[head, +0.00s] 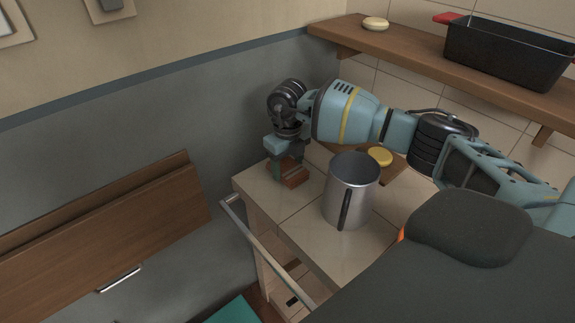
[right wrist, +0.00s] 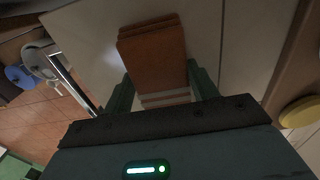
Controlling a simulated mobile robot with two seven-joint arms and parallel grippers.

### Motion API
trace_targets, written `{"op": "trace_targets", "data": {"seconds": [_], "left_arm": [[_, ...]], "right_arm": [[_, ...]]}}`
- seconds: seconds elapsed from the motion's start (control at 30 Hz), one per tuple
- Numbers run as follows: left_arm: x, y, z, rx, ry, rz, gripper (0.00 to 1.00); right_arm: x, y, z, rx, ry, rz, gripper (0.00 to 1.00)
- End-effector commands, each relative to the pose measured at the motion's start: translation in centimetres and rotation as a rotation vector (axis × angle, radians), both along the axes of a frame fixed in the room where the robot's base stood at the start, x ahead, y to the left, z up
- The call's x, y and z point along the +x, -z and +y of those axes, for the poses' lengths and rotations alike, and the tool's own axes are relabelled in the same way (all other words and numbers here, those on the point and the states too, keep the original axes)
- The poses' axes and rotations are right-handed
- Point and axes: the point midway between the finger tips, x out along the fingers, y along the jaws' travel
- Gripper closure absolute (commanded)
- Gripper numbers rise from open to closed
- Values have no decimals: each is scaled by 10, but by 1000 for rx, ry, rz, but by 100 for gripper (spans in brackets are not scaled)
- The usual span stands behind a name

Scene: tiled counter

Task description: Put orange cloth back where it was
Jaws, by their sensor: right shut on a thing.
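The orange cloth (head: 293,178), folded and brown-orange, is at the far left corner of the tiled counter (head: 300,225). My right gripper (head: 286,168) points down over it and is shut on it. In the right wrist view, the cloth (right wrist: 152,55) sticks out beyond the two green fingers of the gripper (right wrist: 162,88), with a pale striped part between them. I cannot tell whether the cloth touches the counter. My left gripper is in neither view.
A metal pitcher (head: 350,190) stands on the counter close to the cloth, under my right arm. A yellow round item (head: 380,156) lies on a wooden board behind it. A wall shelf (head: 400,52) holds a black pan (head: 508,55) and another yellow item (head: 375,23). A rail (head: 262,250) runs along the counter's left edge.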

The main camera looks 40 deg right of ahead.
Motion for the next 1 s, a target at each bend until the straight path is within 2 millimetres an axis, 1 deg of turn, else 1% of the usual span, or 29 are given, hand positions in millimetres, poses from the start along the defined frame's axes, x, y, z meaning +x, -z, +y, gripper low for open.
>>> {"op": "trace_targets", "data": {"seconds": [0.03, 0.27, 0.4, 0.43, 0.57, 0.87, 1.0], "left_arm": [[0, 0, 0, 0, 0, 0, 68], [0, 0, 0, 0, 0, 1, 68], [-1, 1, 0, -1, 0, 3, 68], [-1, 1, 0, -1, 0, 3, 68], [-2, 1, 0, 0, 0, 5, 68], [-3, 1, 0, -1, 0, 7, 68], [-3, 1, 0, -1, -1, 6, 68]], "right_arm": [[0, 3, 0, 0, 0, 0, 60], [0, 3, 0, 0, 0, -1, 60], [0, 6, 0, 0, 0, -1, 60], [0, 6, 0, 0, 0, -1, 38], [0, 6, 0, 0, 0, -1, 21], [0, 4, 0, 0, 0, -2, 20], [1, -8, 0, 0, 0, -5, 20]]}}
